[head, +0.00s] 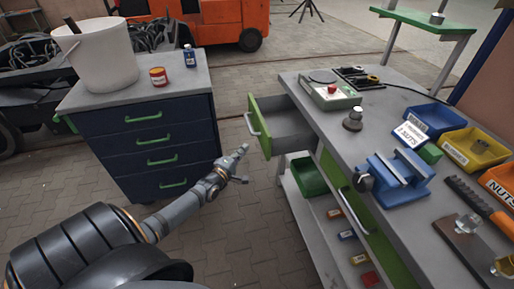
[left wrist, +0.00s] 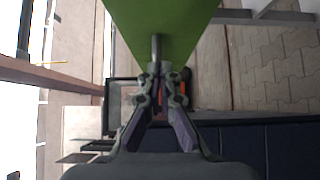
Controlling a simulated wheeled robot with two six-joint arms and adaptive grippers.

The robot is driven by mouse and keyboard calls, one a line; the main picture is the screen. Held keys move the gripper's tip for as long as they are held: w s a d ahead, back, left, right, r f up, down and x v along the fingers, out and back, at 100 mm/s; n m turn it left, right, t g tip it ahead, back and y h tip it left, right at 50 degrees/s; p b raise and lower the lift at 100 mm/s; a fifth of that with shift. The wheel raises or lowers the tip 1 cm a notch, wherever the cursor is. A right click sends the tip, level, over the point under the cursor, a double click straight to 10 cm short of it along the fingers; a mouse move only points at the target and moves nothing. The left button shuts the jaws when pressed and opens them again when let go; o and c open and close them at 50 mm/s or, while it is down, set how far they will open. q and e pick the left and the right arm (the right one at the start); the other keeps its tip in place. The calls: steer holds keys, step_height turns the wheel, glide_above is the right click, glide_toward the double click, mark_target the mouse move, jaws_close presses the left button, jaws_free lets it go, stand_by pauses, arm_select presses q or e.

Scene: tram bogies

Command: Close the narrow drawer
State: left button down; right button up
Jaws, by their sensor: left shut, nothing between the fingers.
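The narrow drawer (head: 258,135) has a green front and a grey handle, and stands pulled out of the left side of the workbench. Its grey inside shows and looks empty. My left gripper (head: 244,149) is shut and empty. In the head view its tips are just left of and below the drawer's handle. In the left wrist view the shut fingertips (left wrist: 157,45) lie in front of a green panel (left wrist: 185,20), which looks like the drawer front. I cannot tell whether they touch it. My right gripper is not in view.
A dark blue cabinet (head: 150,135) with a white bucket (head: 97,55) stands to the left. The workbench (head: 325,130) carries a blue vise (head: 398,180), bins and a control box (head: 331,90). A lower shelf holds a green bin (head: 308,177). Paved floor lies between cabinet and bench.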

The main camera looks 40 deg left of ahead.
mark_target(262, 138)
arm_select(q)
steer(key=w, duration=0.2)
steer(key=w+d+b, duration=0.1)
steer(key=w, duration=0.1)
steer(key=w+d, duration=0.1)
steer(key=w, duration=0.1)
steer(key=shift+d, duration=0.2)
steer(key=shift+d, duration=0.1)
